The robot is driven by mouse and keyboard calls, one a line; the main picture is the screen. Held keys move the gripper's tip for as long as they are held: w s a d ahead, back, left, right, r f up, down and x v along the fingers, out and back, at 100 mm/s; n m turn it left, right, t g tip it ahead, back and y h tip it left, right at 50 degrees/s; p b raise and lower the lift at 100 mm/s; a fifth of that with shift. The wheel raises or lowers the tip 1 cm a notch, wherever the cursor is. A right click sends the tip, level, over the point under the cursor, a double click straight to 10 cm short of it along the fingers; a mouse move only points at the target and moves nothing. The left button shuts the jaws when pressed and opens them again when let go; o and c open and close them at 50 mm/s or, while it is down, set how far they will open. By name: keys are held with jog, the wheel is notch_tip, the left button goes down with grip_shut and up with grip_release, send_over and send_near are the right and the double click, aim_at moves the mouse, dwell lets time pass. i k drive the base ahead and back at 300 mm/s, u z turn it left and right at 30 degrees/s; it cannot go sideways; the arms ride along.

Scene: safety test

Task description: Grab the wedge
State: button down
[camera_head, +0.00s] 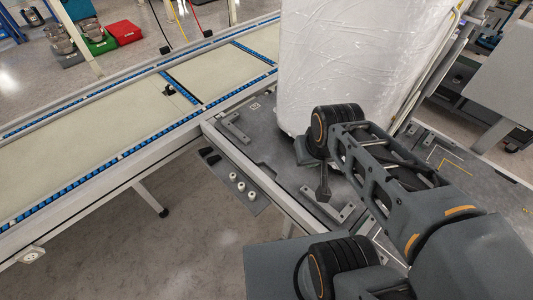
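A small dark grey block (303,151), which looks like the wedge, sits at the foot of the large white wrapped roll (352,60), on the grey platform. My arm's black wrist joint stands just right of the block and hides part of it. A narrow dark piece below the wrist, apparently part of my gripper (323,188), points down over the platform. The fingers are not clear, so I cannot tell whether they are open or shut or hold anything.
The grey platform (262,132) has raised metal brackets (236,130) near its corners. A conveyor (110,125) with blue roller edges runs along the left. Several white knobs (240,186) sit on the platform's front side. Bare floor (170,240) lies at lower left.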

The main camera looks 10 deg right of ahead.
aim_at(211, 161)
jog(key=u, duration=0.5)
jog(key=k, duration=0.55)
jog(key=u, duration=1.25)
jog(key=i, duration=1.7)
